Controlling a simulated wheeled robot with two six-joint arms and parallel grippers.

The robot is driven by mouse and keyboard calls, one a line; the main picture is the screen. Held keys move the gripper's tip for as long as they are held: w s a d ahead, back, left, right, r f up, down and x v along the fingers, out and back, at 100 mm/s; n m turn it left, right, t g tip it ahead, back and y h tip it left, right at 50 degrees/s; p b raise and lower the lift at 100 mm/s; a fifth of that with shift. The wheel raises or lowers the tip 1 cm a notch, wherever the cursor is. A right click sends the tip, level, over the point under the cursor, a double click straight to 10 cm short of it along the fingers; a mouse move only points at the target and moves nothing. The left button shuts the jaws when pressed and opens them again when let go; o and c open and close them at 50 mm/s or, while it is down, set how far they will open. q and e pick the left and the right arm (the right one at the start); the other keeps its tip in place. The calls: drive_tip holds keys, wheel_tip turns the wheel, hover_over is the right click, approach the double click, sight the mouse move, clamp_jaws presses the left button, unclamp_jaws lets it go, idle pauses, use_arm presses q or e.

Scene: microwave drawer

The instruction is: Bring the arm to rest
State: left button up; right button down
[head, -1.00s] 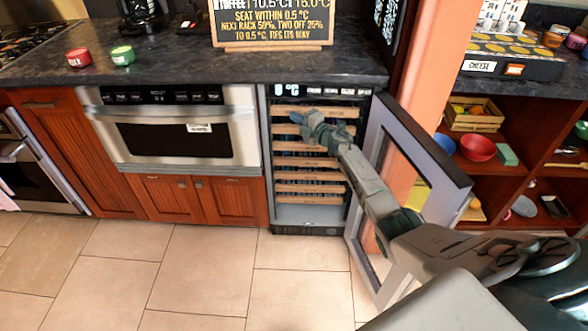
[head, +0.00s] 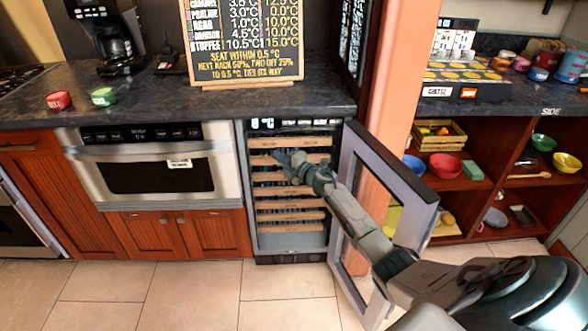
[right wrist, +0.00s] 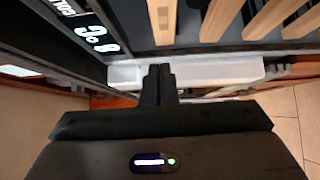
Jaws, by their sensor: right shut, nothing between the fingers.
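My right arm comes in from the lower right of the head view and reaches toward the open wine cooler. My right gripper (head: 282,158) is in front of the cooler's upper wooden racks (head: 288,174). In the right wrist view my gripper (right wrist: 158,72) shows its dark fingers together and empty. The cooler's display and wooden slats (right wrist: 235,20) lie beyond the fingers. My left gripper is not in the frames.
The cooler's glass door (head: 385,205) stands open to the right, close beside my right arm. A microwave drawer (head: 155,165) is left of the cooler. Shelves with bowls (head: 446,165) are at the right. The tiled floor (head: 190,288) in front is clear.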

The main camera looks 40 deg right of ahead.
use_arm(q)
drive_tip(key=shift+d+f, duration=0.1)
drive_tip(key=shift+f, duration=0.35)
use_arm(e)
drive_tip(key=f+v, duration=0.1)
drive_tip(key=v, duration=0.6)
drive_tip(key=shift+d, duration=0.15)
